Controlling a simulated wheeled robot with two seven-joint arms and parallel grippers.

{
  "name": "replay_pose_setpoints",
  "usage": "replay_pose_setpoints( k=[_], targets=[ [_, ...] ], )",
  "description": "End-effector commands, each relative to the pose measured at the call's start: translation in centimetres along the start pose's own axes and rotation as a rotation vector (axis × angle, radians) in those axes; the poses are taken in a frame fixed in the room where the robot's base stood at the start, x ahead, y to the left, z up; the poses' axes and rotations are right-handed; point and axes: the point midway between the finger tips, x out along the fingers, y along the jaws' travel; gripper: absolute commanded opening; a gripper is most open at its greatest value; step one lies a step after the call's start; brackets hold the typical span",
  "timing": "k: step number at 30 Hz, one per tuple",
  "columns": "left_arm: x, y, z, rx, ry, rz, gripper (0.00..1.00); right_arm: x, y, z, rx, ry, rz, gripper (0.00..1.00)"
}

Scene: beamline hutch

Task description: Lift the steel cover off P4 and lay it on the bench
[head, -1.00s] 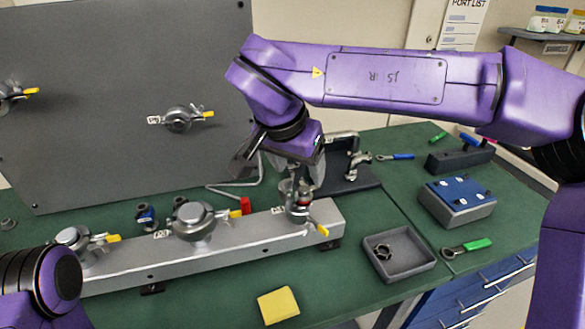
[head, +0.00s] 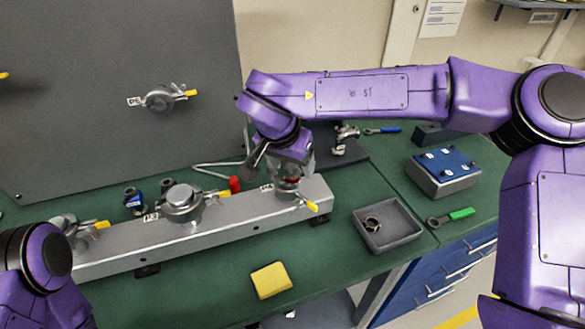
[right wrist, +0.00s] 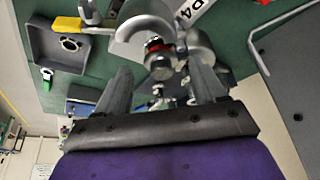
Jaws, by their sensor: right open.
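P4 (head: 287,195) is the port at the right end of a long steel beam (head: 235,215). A yellow-handled clamp (head: 311,206) shows at its front right. My open right gripper (head: 290,172) is over P4 and hides much of its top. In the right wrist view, rounded steel parts with a red band (right wrist: 156,45) lie just beyond and between the fingers, near the P4 label (right wrist: 187,14). I cannot tell whether the fingers touch them or which part is the cover. The green bench (head: 330,260) surrounds the beam. Only my left arm shows, not its gripper.
A grey tray (head: 408,235) holding a metal ring sits right of the beam. P3 (head: 180,200), a red-ended tool (head: 234,184), a blue-topped box (head: 443,170) and a green-handled tool (head: 460,214) are around. Bare bench lies between cloth and tray.

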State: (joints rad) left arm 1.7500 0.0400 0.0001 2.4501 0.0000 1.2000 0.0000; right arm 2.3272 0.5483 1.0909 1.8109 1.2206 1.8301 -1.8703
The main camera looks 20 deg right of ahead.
Motion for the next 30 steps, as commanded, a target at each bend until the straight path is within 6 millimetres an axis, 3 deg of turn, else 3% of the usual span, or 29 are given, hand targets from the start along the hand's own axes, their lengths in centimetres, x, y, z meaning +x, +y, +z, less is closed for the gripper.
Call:
replay_pose_setpoints(
  k=[1, 6, 7, 15, 20, 23, 26, 30],
  targets=[
    [0.0, 0.0, 0.0, 0.0, 0.0, 0.0, 0.43, 0.0, 0.0, 0.0, 0.0, 0.0, 0.0, 0.7],
    [0.0, 0.0, 0.0, 0.0, 0.0, 0.0, 0.43, 0.0, 0.0, 0.0, 0.0, 0.0, 0.0, 0.14],
    [0.0, 0.0, 0.0, 0.0, 0.0, 0.0, 0.43, 0.0, 0.0, 0.0, 0.0, 0.0, 0.0, 0.1],
    [0.0, 0.0, 0.0, 0.0, 0.0, 0.0, 0.43, -0.1, 0.0, -0.1, 0.001, 0.0, 0.0, 0.1],
    [0.0, 0.0, 0.0, 0.0, 0.0, 0.0, 0.43, -1.3, -0.1, -0.6, 0.002, 0.002, -0.001, 0.1],
    [0.0, 0.0, 0.0, 0.0, 0.0, 0.0, 0.43, -3.1, -0.1, -1.4, 0.004, 0.004, -0.003, 0.1],
    [0.5, 0.0, 0.2, 0.0, 0.0, 0.0, 0.43, -5.8, 0.8, -0.4, 0.0, 0.006, -0.004, 0.1],
    [0.7, 0.1, 0.3, 0.0, 0.0, 0.0, 0.43, -10.7, 2.2, 0.9, 0.002, 0.007, -0.005, 0.1]
  ],
)
